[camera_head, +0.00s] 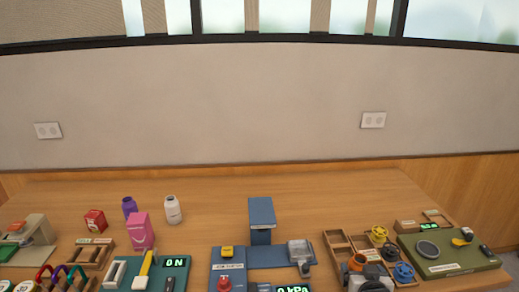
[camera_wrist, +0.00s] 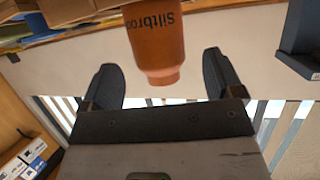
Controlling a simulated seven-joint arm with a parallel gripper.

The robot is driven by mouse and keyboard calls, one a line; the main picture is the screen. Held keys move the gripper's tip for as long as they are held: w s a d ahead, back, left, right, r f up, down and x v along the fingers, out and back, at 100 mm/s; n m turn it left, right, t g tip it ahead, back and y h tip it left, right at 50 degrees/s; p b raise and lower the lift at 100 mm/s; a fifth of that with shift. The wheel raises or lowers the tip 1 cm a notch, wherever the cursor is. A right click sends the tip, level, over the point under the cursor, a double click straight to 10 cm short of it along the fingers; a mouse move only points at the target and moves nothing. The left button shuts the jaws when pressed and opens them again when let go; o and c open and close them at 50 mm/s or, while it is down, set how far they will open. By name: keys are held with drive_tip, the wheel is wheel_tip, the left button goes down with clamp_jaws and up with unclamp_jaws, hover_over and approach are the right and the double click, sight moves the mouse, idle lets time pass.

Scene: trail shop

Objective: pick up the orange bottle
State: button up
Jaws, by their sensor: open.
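The orange bottle (camera_wrist: 156,42) shows in the wrist view, upside down in the picture, with dark lettering and its narrower end toward my gripper. My gripper (camera_wrist: 160,60) is open, with one dark finger on each side of the bottle's narrower end. A gap shows between the bottle and each finger. The far part of the bottle is cut off by the picture's top edge. In the head view an orange round top (camera_head: 357,262), which seems to be this bottle, shows at the lower right beside a grey part that may be my gripper.
A purple bottle (camera_head: 129,207), a white bottle (camera_head: 172,210) and a pink pouch (camera_head: 140,232) stand left on the wooden table (camera_head: 330,197). A blue stand (camera_head: 262,220) is in the middle. A wooden rack (camera_head: 337,243) and green case (camera_head: 450,259) are at right.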

drive_tip(key=shift+x, duration=1.85)
drive_tip(key=c, duration=1.1)
